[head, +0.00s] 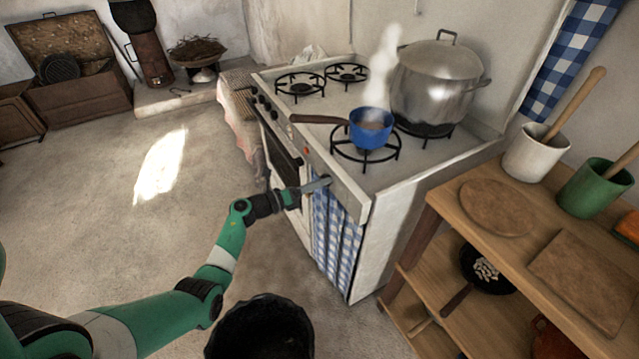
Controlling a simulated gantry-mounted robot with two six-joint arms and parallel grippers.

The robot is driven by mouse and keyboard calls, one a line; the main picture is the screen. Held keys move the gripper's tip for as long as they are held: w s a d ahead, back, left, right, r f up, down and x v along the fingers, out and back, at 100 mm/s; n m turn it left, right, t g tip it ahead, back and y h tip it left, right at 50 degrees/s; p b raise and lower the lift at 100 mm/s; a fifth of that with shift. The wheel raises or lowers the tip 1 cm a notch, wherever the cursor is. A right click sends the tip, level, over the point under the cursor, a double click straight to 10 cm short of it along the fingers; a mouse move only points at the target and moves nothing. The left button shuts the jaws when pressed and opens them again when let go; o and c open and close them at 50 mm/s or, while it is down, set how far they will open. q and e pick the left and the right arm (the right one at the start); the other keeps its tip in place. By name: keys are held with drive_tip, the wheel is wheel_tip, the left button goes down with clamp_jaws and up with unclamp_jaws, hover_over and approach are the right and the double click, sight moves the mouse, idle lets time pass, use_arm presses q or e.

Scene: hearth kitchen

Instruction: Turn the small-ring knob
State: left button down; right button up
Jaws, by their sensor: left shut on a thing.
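The white stove (400,190) stands in the middle of the head view, with its front control panel (342,192) facing the lower left. Several dark knobs (264,104) sit toward the panel's far end. My left gripper (322,184) is at the nearer part of the panel, just above the checked towel. It is shut at the panel, apparently on the small-ring knob, which the fingers hide. I cannot see which way the knob points. My right gripper is not in view.
A blue saucepan (370,129) steams on the front burner, its handle pointing left. A large steel pot (436,85) stands behind it. A blue checked towel (336,243) hangs below my left gripper. A wooden shelf (475,248) stands at right. The floor at left is clear.

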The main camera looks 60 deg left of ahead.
use_arm(q)
drive_tip(key=shift+c, duration=1.8)
unclamp_jaws()
drive_tip(key=s+p, duration=0.4)
drive_tip(key=s, duration=0.7)
drive_tip(key=shift+s+d, duration=0.3)
drive_tip(key=shift+s, duration=0.05)
